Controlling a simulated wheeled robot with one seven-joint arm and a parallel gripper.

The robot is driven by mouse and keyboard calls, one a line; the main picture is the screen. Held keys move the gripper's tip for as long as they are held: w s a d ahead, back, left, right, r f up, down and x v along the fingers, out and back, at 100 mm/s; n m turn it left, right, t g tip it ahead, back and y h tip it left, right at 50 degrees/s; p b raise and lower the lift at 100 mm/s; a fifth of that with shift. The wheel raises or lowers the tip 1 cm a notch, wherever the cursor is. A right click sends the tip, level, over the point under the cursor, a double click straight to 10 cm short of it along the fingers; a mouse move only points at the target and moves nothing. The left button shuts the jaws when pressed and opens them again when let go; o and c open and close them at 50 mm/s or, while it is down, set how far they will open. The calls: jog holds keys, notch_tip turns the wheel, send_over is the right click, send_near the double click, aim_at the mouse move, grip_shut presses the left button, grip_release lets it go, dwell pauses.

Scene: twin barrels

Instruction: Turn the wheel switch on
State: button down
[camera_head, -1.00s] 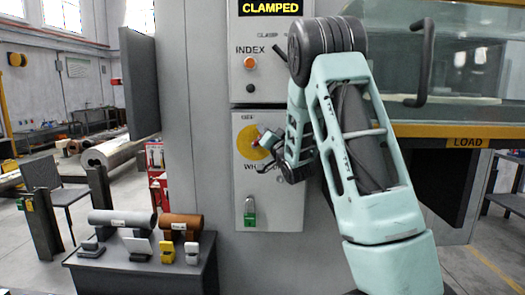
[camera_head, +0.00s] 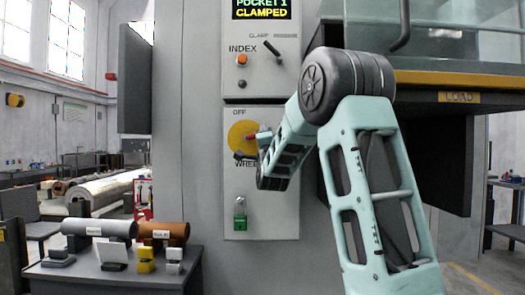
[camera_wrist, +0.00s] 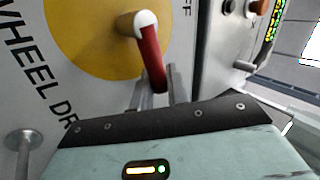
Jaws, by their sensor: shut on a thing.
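The wheel switch is a yellow disc (camera_head: 238,131) on a grey panel, with the word OFF above it. It also shows large in the wrist view (camera_wrist: 85,35). Its red handle (camera_wrist: 150,62) has a white end and stands out from the disc. My gripper (camera_wrist: 157,93) is shut on the red handle, with a finger on each side of it. In the head view, my forearm reaches the disc from the right and hides part of the handle.
Above are a display (camera_head: 261,9) reading POCKET 1 CLAMPED, an orange INDEX button (camera_head: 241,60) and a black lever (camera_head: 272,48). A dark table (camera_head: 105,273) with cylinders stands at left. The LOAD ledge (camera_head: 480,78) juts out at right.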

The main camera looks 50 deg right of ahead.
jog(key=shift+f+m+g+h+b, duration=0.35)
jog(key=shift+m+g+h+b, duration=0.2)
jog(key=shift+m+b, duration=0.4)
jog(key=shift+f+m+g+h+b, duration=0.4)
jog(key=shift+m+h+b, duration=0.25)
jog(key=shift+m+b, duration=0.3)
jog(key=shift+r+m, duration=0.1)
jog(key=shift+m, duration=0.2)
jog(key=c, duration=1.7)
grip_release()
jog(key=shift+s, duration=0.1)
jog(key=b+v, duration=0.4)
jog(key=v, duration=1.3)
jog(key=shift+a, duration=0.25)
